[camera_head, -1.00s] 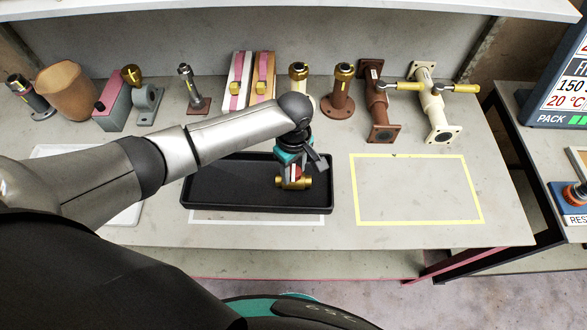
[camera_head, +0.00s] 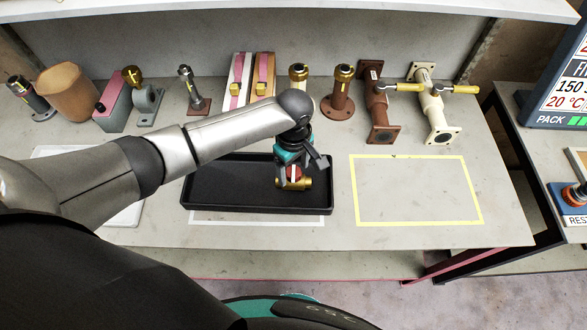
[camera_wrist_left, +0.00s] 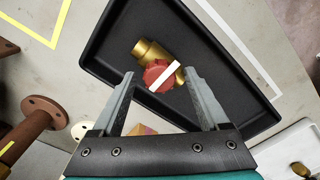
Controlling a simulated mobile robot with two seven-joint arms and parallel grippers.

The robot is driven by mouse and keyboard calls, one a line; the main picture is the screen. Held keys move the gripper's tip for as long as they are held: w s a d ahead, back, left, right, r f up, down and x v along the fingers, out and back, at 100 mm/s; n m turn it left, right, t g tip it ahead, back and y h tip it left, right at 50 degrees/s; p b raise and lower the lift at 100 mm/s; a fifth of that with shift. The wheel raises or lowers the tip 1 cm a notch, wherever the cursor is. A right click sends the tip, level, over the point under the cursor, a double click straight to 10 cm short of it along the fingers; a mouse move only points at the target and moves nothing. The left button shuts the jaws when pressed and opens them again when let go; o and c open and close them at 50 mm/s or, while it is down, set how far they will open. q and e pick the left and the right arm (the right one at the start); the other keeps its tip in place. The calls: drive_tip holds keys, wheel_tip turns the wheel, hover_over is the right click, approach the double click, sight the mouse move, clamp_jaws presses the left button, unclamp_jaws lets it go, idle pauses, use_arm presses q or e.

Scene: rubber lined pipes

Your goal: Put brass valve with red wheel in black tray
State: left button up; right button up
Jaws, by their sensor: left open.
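The brass valve with red wheel (camera_head: 294,183) is in the right part of the black tray (camera_head: 225,204), below my left gripper (camera_head: 300,172). In the left wrist view the brass body (camera_wrist_left: 152,52) and the red wheel (camera_wrist_left: 160,74) with a white bar show against the floor of the black tray (camera_wrist_left: 222,84). My left gripper (camera_wrist_left: 158,82) is open, with its fingers on either side of the red wheel and gaps visible. Whether the valve rests fully on the tray floor is hard to tell. My right gripper is not in view.
Several pipe fittings line the back of the table, including a rust-brown pipe (camera_head: 377,105) and a cream pipe (camera_head: 431,105) with yellow-handled valves. A yellow-outlined area (camera_head: 415,222) right of the tray is empty. A shelf edge (camera_head: 300,12) runs above the back.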

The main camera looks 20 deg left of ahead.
use_arm(q)
wheel_tip(320, 180, up, 11)
drive_tip(key=p, duration=0.1)
drive_tip(key=shift+p, duration=0.4)
idle(1.7)
